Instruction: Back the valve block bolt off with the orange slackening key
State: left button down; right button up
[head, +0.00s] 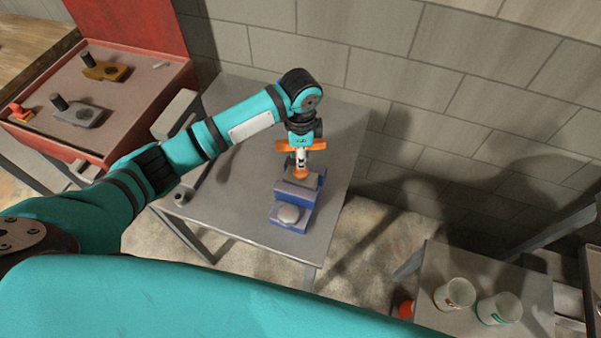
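The valve block (293,200) is a blue block with a grey top plate and a rounded grey knob at its front, standing on the grey table. My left gripper (301,158) is directly above it, pointing down. It appears shut on the orange key (317,144), whose crossbar sticks out on both sides of the gripper. The key's orange lower end is at the top of the block. The bolt is hidden under the key and gripper, so I cannot tell how well the key is seated. My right gripper is not in view.
A long dark tool (207,167) lies on the grey table (246,215) left of the block. An open red case (150,88) with several parts stands at the left. Two white cups (455,294) stand on another table at the lower right. A block wall is behind.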

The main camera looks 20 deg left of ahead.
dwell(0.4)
pick_arm(q)
jog(key=n, duration=0.4)
jog(key=shift+d, duration=0.1)
jog(key=n, duration=0.3)
jog(key=shift+n, duration=0.3)
jog(key=n, duration=0.5)
jog(key=shift+n, duration=0.3)
jog(key=n, duration=0.4)
jog(key=shift+w, duration=0.1)
